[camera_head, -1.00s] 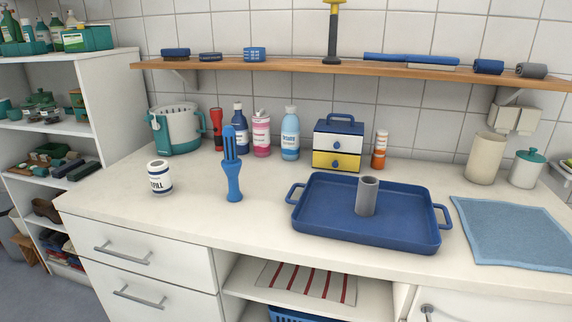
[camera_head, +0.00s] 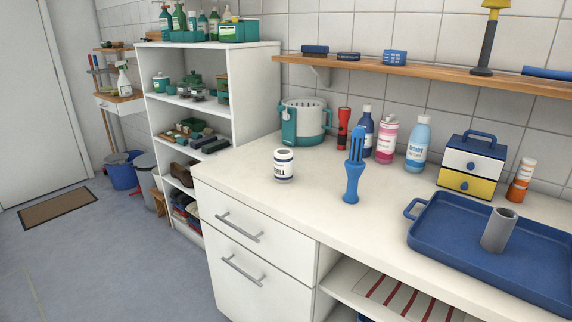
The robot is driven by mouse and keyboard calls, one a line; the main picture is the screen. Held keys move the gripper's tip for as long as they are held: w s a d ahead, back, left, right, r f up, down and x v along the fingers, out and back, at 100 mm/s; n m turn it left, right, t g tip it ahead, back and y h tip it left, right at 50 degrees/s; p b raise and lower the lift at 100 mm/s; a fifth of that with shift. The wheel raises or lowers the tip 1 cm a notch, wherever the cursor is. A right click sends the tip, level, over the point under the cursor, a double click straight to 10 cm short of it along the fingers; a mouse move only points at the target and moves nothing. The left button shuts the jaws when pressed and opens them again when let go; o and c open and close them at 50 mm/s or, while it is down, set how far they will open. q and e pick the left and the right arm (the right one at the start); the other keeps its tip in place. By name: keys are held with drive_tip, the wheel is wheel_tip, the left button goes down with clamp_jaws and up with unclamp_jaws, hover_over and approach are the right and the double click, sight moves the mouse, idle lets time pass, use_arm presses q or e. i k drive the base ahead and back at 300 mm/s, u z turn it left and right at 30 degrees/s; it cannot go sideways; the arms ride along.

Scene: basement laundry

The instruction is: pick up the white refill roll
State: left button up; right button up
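The white refill roll (camera_head: 284,165) stands upright on the white counter (camera_head: 262,188), near its left end. Neither of my grippers is in view.
Behind the roll stand a white and teal basket (camera_head: 303,122), a red flashlight (camera_head: 343,127) and several bottles. A blue tray (camera_head: 475,255) holding a grey tube (camera_head: 498,230) lies at right. The counter around the roll is clear. Open floor (camera_head: 110,250) lies at left.

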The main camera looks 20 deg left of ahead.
sight(284, 157)
drive_tip(key=u, duration=0.05)
drive_tip(key=k, duration=0.9)
drive_tip(key=u, duration=2.25)
drive_tip(key=i, duration=1.7)
drive_tip(key=z, duration=1.05)
drive_tip(key=i, duration=0.95)
drive_tip(key=z, duration=1.05)
